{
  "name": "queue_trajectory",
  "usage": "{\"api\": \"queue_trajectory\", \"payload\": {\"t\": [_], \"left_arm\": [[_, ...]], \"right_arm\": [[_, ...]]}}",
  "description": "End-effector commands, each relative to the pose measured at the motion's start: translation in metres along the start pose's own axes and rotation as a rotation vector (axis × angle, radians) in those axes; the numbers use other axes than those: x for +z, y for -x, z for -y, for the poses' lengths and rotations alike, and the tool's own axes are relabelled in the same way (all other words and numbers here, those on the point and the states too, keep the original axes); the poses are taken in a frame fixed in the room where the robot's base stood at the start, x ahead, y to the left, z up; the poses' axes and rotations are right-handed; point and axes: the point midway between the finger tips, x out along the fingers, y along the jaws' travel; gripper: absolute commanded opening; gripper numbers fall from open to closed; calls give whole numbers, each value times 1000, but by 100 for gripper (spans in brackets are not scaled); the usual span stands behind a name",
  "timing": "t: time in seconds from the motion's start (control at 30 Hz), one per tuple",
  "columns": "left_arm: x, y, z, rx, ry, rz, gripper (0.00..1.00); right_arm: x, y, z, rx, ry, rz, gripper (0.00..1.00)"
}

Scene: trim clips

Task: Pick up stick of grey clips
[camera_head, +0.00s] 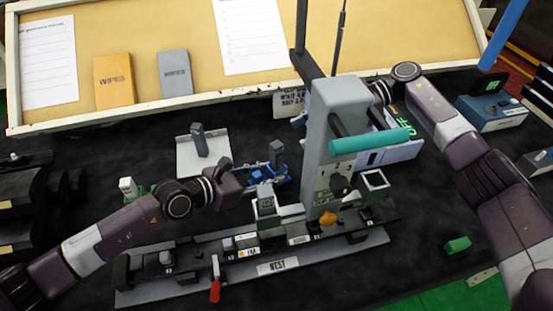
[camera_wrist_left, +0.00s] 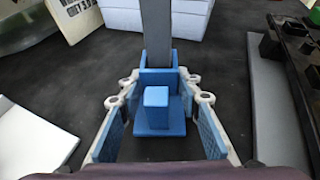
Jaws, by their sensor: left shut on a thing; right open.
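A grey upright stick (camera_head: 277,150), which I take for the stick of grey clips, stands in a blue holder (camera_head: 284,181). In the left wrist view the stick (camera_wrist_left: 157,30) rises from the blue holder (camera_wrist_left: 158,122) straight ahead. My left gripper (camera_head: 268,175) reaches in from the left. Its blue-padded fingers (camera_wrist_left: 159,80) flank the stick's foot and the holder's back part, shut on the stick; the exact contact is hard to see. My right gripper (camera_head: 300,121) is mostly hidden behind the grey press column; only small blue and grey parts show. It is open.
The grey press (camera_head: 340,120) with a teal handle stands right of the stick. The long nest rail (camera_head: 277,266) lies in front. A second dark stick (camera_head: 199,141) stands on a white plate (camera_head: 214,158) at left. A wooden-framed board (camera_head: 250,89) lies behind.

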Motion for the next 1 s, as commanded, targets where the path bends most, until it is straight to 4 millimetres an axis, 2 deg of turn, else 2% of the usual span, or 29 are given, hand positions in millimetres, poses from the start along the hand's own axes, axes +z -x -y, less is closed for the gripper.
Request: {"api": "queue_trajectory", "payload": {"t": [0.1,0.43,0.7,0.93,1.0], "left_arm": [[-1,0,0,-1,1,-2,6],[-1,0,0,-1,1,-3,6],[-1,0,0,-1,1,-3,6],[-2,0,0,-1,1,-3,6],[-2,0,0,-1,1,-3,6]], "right_arm": [[0,-20,0,-1,0,-1,44],[2,-44,1,-1,-1,-1,44],[5,-82,1,0,0,0,44],[6,-85,0,3,0,3,44],[6,-85,0,3,-1,2,38]]}}
